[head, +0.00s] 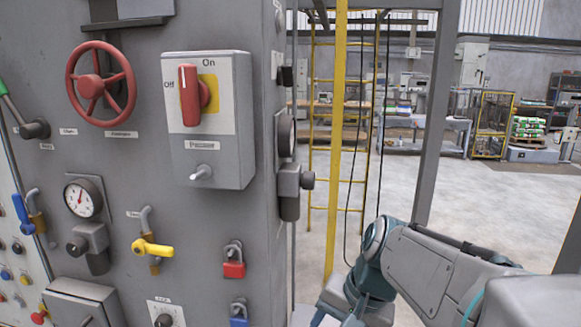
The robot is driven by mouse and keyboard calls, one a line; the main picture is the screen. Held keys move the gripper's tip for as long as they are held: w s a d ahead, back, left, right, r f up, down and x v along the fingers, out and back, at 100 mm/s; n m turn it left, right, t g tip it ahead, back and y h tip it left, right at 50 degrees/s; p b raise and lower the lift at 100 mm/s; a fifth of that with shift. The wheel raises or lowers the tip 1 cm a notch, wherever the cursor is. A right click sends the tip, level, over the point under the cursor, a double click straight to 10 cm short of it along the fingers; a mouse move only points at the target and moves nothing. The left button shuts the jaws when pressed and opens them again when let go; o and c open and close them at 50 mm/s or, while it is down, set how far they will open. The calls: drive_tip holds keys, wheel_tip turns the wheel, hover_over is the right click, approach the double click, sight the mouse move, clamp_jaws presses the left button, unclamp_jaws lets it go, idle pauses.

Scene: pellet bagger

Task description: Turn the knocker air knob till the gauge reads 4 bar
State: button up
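A round white gauge (83,198) sits on the grey panel at left, with a dark knob (77,246) on a grey regulator body below it. The gauge has a dark needle and a red mark, but its numbers are too small to read. A second gauge (286,136), seen edge-on, is on the panel's right side face, with another dark knob (307,180) below it. I cannot tell from the labels which knob is the knocker air one. My arm reaches in from the lower right, apart from the panel. My gripper's fingers are out of view below the frame.
The panel also carries a red handwheel (100,86), a red Off/On switch (194,95), a yellow valve handle (152,247), a blue lever (23,214) and a red padlock (234,262). A yellow post (336,130) stands right of the panel. Open floor lies beyond.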

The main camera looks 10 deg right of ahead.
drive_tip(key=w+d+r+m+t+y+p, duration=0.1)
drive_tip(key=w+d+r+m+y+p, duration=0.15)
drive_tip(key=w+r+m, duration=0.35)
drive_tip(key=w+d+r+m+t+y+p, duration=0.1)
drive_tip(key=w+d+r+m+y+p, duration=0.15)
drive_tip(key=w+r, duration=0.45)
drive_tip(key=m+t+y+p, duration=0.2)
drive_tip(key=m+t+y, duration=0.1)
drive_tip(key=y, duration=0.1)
approach(308, 180)
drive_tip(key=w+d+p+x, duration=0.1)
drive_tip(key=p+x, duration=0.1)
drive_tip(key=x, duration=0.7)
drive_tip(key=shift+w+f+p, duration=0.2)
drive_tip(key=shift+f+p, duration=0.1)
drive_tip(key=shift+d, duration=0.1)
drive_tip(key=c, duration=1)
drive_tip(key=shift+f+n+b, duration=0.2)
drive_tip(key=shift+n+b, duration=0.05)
drive_tip(key=shift+b, duration=0.3)
